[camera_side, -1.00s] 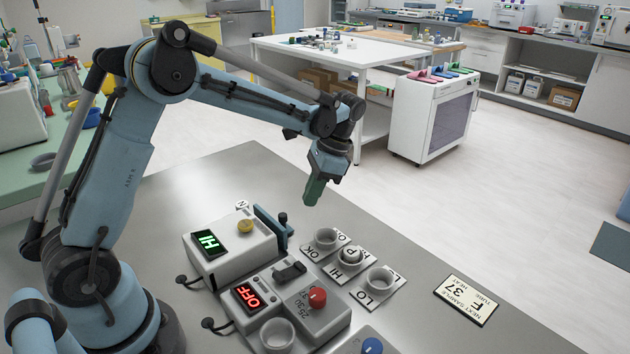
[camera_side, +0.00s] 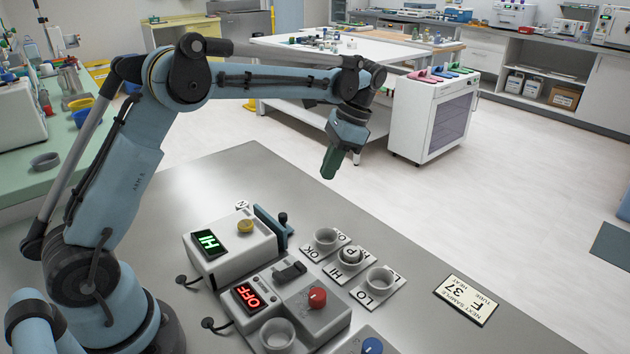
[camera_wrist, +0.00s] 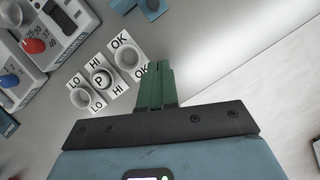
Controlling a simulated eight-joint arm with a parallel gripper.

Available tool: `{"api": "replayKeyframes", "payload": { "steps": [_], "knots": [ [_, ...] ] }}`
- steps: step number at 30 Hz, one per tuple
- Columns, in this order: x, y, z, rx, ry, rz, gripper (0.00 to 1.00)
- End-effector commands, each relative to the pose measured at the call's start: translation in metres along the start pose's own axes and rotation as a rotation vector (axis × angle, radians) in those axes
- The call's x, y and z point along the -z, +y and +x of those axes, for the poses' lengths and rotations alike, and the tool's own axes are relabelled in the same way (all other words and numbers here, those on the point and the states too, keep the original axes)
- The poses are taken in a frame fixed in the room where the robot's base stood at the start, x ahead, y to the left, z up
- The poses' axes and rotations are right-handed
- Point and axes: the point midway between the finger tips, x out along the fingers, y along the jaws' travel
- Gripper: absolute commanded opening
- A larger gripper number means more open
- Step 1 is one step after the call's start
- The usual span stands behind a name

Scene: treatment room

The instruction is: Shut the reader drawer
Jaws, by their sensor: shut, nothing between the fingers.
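The reader (camera_side: 226,262) is a pale box on the grey table, with a green display reading HI and a yellow button (camera_side: 245,226) on top. Its blue drawer front (camera_side: 271,228) with a dark knob (camera_side: 283,217) stands at the reader's right side. I cannot tell for certain whether there is a gap between them. My gripper (camera_side: 329,176), with green fingers, is shut and empty, high above the table's far edge and apart from the drawer. The green fingers (camera_wrist: 157,84) show together in the wrist view, where a blue part of the drawer (camera_wrist: 152,8) shows at the top edge.
Cups on OK (camera_side: 326,238), HI (camera_side: 351,257) and LO (camera_side: 380,280) cards stand right of the reader; the HI cup holds something marked P. A heater (camera_side: 325,322) with a red knob and an OFF display stands in front. A sample card (camera_side: 466,299) lies at right.

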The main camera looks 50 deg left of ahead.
Motion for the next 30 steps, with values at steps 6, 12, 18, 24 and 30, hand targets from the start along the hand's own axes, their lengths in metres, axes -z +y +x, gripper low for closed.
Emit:
{"api": "replayKeyframes", "payload": {
  "steps": [6, 12, 18, 24, 30],
  "knots": [
    [-0.001, 0.000, 0.033, 0.000, 0.000, -0.001, 0.00],
    [-0.001, 0.000, 0.065, 0.000, 0.000, -0.001, 0.00],
    [-0.009, 0.000, 0.092, 0.000, 0.000, -0.002, 0.00],
    [-0.030, 0.000, 0.101, 0.001, 0.001, -0.001, 0.00],
    [-0.038, 0.000, 0.104, 0.001, 0.002, -0.001, 0.00]
  ]
}}
